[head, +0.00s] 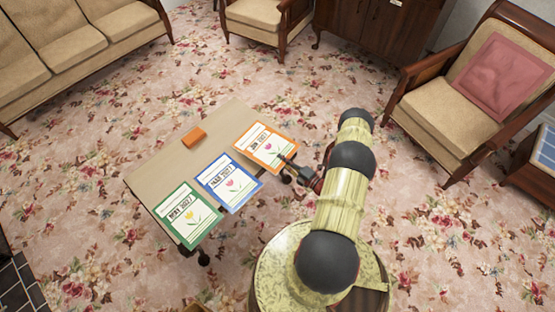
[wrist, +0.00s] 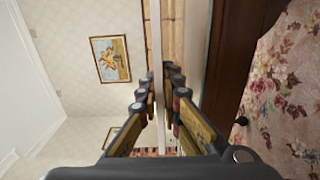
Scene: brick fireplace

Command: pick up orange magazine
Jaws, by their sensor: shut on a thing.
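The orange magazine (head: 262,155), with a flower on its cover, is at the right end of the low table (head: 152,180) in the head view. My gripper (head: 290,164) reaches in from the right and is shut on the magazine's near right edge. In the wrist view the magazine is a thin pale strip (wrist: 157,50) seen edge-on between the fingers (wrist: 160,95). Whether the magazine still touches the table is hard to tell.
A blue magazine (head: 228,184) and a green magazine (head: 188,217) lie beside it along the table's near edge. A small orange block (head: 194,137) sits further back. Armchairs (head: 436,107) and a sofa (head: 66,40) stand around; the floral carpet (head: 90,145) is open.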

